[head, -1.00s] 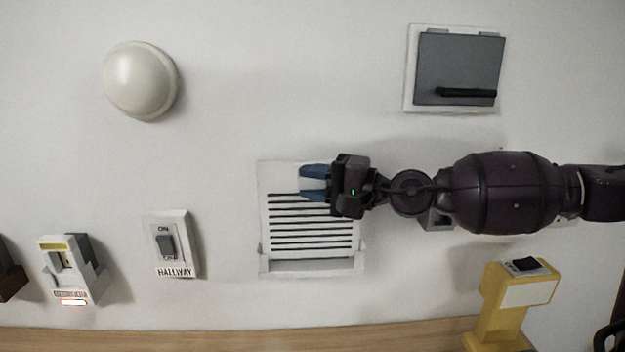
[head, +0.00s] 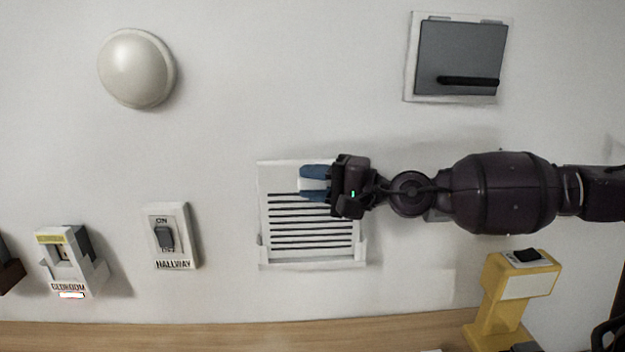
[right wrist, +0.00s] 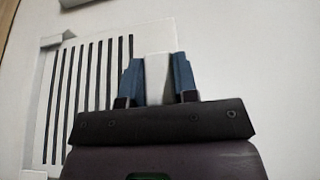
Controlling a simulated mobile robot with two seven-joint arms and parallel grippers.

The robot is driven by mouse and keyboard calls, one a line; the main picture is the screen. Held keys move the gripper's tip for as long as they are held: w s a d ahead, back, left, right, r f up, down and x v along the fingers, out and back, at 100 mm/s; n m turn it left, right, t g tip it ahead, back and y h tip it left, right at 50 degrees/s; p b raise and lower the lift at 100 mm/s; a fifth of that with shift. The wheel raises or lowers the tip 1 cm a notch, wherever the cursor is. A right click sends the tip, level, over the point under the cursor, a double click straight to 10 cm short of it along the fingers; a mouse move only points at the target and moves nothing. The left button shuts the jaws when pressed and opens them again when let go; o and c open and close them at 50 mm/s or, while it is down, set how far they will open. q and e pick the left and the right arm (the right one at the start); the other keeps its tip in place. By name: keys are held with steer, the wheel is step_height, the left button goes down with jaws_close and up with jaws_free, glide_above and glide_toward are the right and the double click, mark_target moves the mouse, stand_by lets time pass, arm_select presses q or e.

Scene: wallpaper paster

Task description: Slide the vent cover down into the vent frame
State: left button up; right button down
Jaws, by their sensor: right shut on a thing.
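The white vent cover (head: 280,178) with black slots stands upright against the wall in the middle of the head view. Its lower edge sits down at the bottom rail of the white vent frame (head: 312,264), with no clear gap showing. My right gripper (head: 314,183) comes from the right and is shut on the cover's white tab near its top. The right wrist view shows the tab (right wrist: 157,75) between the blue fingers and the slotted cover (right wrist: 117,72) beside them. The gripper hides the cover's upper right part. My left gripper is not in view.
A HALLWAY switch (head: 172,237) and a BEDROOM unit (head: 70,262) are on the wall at left. A white dome (head: 136,68) and a grey panel (head: 460,58) are above. A yellow stand (head: 512,300) is at lower right, by the wooden ledge (head: 250,335).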

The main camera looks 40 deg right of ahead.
steer(key=shift+f, duration=0.2)
steer(key=c, duration=0.8)
jaws_free()
steer(key=shift+s, duration=0.15)
steer(key=shift+p+v, duration=0.3)
steer(key=shift+v, duration=0.85)
steer(key=shift+s+d, duration=0.2)
steer(key=shift+s, duration=0.2)
steer(key=shift+v, duration=0.95)
steer(key=shift+b+v, duration=0.65)
steer(key=shift+v, duration=2.1)
